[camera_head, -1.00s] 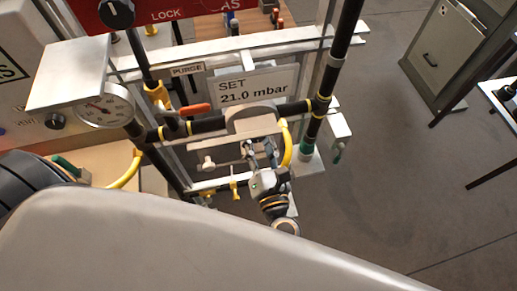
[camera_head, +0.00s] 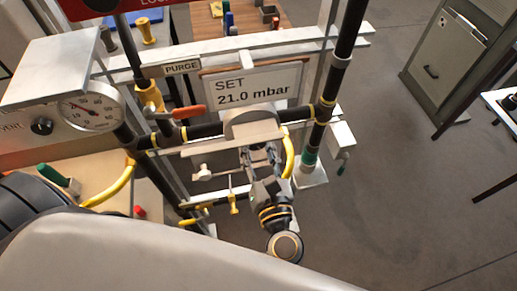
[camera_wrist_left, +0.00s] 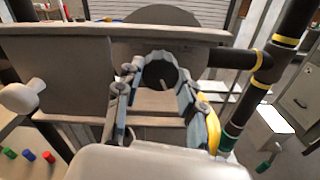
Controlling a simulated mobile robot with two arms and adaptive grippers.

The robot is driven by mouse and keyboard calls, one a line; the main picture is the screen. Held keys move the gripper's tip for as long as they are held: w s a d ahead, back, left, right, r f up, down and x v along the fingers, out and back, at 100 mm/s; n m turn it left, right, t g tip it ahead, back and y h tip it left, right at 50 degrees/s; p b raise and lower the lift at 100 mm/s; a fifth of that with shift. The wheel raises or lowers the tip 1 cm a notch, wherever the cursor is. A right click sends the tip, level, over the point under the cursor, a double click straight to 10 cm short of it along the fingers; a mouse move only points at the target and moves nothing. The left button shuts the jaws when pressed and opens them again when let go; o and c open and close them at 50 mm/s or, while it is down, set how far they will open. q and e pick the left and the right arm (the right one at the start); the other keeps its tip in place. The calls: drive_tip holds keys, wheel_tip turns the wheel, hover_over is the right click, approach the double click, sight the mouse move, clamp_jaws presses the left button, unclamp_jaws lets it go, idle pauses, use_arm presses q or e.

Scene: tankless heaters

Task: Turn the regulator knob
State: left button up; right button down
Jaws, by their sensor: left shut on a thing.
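The regulator (camera_head: 250,128) sits on the black pipe under the sign reading SET 21.0 mbar (camera_head: 256,86). Its knob shows in the left wrist view as a dark round face with a scalloped grey rim (camera_wrist_left: 160,73). My left gripper (camera_head: 262,158) reaches up to the regulator's underside from below. In the left wrist view its fingers (camera_wrist_left: 160,95) lie on both sides of the knob, shut on it. In the head view the knob is largely hidden by the fingers and regulator body. My right gripper is not in view.
A pressure gauge (camera_head: 92,109), an orange-red lever (camera_head: 189,111) and a PURGE label (camera_head: 182,68) are to the left. A yellow hose (camera_head: 289,155) runs close beside the gripper. A vertical black pipe (camera_head: 341,75) stands to the right. Open floor (camera_head: 400,200) lies beyond.

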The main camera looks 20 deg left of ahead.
use_arm(q)
drive_tip(key=o, duration=0.9)
drive_tip(key=shift+w+r, duration=0.1)
drive_tip(key=shift+r, duration=0.15)
drive_tip(key=shift+w+a+f, duration=0.1)
drive_tip(key=shift+f, duration=0.05)
drive_tip(key=v, duration=0.7)
